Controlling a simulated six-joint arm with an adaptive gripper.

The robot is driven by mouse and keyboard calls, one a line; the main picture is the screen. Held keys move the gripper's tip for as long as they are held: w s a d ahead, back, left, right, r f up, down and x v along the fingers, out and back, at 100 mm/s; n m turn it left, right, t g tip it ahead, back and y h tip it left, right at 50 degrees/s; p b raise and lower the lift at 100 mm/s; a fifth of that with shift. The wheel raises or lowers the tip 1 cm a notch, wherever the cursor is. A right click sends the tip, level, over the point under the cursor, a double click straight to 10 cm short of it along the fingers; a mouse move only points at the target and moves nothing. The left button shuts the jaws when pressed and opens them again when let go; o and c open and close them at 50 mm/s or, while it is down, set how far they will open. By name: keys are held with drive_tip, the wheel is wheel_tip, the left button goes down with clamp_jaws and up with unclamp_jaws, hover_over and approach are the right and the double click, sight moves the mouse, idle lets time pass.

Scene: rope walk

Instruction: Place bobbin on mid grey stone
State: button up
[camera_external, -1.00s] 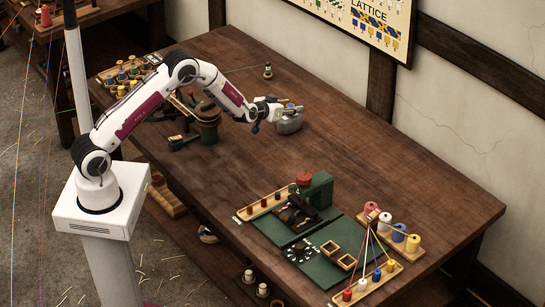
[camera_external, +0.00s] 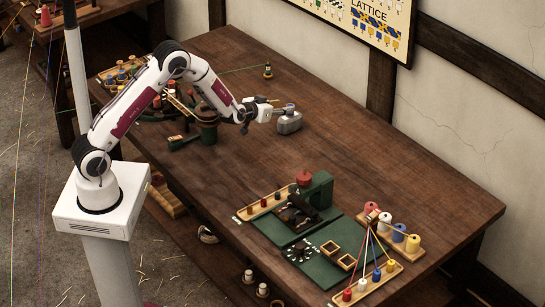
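A grey stone (camera_external: 289,124) stands on the wooden table, toward the back and right of my arm. A small pale, bluish-topped piece (camera_external: 290,107) sits on its top; it looks like a bobbin, but it is too small to be sure. My gripper (camera_external: 273,105) is just left of the stone, pointing toward it, with a small gap between it and the piece. Its fingers are too small to show whether they are open or shut, and I see nothing clearly held.
A rack of colored bobbins (camera_external: 125,75) is at the far left. Green boards (camera_external: 322,268), a green device (camera_external: 318,190) and thread spools (camera_external: 399,232) occupy the front right. The table's middle is clear.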

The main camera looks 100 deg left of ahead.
drive_tip(key=shift+v, duration=2.95)
drive_tip(key=w+d+r+m+t+h, duration=0.3)
drive_tip(key=d+r, duration=0.5)
drive_tip(key=d, duration=0.6)
drive_tip(key=s+d+r+m+g+h, duration=0.1)
drive_tip(key=s+d+r+h, duration=0.15)
drive_tip(key=d, duration=0.55)
drive_tip(key=s+d+r+m+h, duration=0.15)
drive_tip(key=d+r, duration=0.25)
drive_tip(key=d, duration=0.4)
drive_tip(key=s+d+r+m+g+h, duration=0.1)
drive_tip(key=s+d+r+m+h, duration=0.2)
drive_tip(key=s+d, duration=0.85)
drive_tip(key=s+d+f+m+g+h, duration=0.1)
drive_tip(key=s+d, duration=0.4)
drive_tip(key=s, duration=1.1)
drive_tip(key=shift+d+f+m+g, duration=0.2)
drive_tip(key=shift+d+m+g, duration=0.05)
drive_tip(key=shift+m+g, duration=0.7)
